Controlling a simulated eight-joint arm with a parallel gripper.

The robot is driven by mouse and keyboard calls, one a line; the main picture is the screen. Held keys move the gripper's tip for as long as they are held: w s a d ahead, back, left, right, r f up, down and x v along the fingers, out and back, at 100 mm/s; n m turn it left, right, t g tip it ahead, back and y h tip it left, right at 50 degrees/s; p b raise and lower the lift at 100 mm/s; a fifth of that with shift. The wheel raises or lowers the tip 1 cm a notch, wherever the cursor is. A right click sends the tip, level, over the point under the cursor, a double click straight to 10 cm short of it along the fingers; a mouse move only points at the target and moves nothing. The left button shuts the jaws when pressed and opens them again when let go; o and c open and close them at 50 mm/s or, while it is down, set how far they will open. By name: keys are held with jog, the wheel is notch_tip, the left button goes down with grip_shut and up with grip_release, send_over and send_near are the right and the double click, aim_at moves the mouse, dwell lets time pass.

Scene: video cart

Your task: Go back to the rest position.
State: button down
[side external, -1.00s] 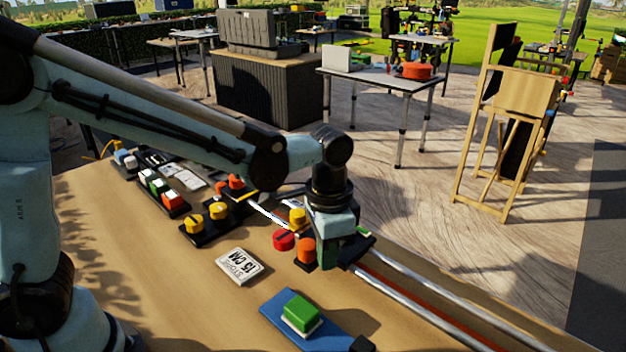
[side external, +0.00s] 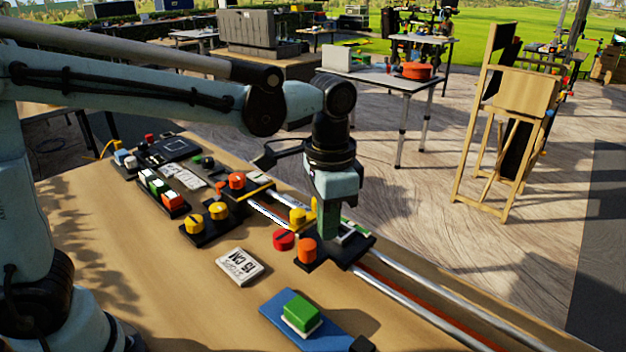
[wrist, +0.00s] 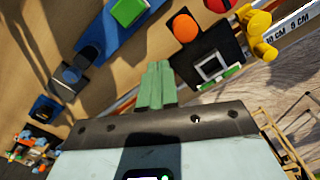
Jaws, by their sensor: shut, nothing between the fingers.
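My gripper (side external: 327,236) hangs pointing down above the black carriage on the metal rails (side external: 420,303) in the side view. Its green fingers are together with nothing between them; they also show shut in the wrist view (wrist: 157,66). The black carriage (side external: 352,250) is partly hidden behind the fingers in the side view. In the wrist view it shows to the right of the fingertips, with a pale square frame (wrist: 212,68) on it. An orange knob (side external: 307,250) stands at its near left corner. I cannot tell the exact gap between fingertips and carriage.
A red knob (side external: 284,239) and a yellow knob (side external: 298,216) stand left of the gripper. A blue plate (side external: 275,307) with a green button (side external: 301,312) lies in front. Air above the table's front is clear.

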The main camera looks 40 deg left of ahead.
jog(key=shift+r, duration=0.1)
jog(key=s+a+f+n+t, duration=0.1)
jog(key=s+a+n+t, duration=0.5)
jog(key=a, duration=0.7)
jog(key=shift+s+t, duration=0.5)
jog(key=shift+t, duration=0.1)
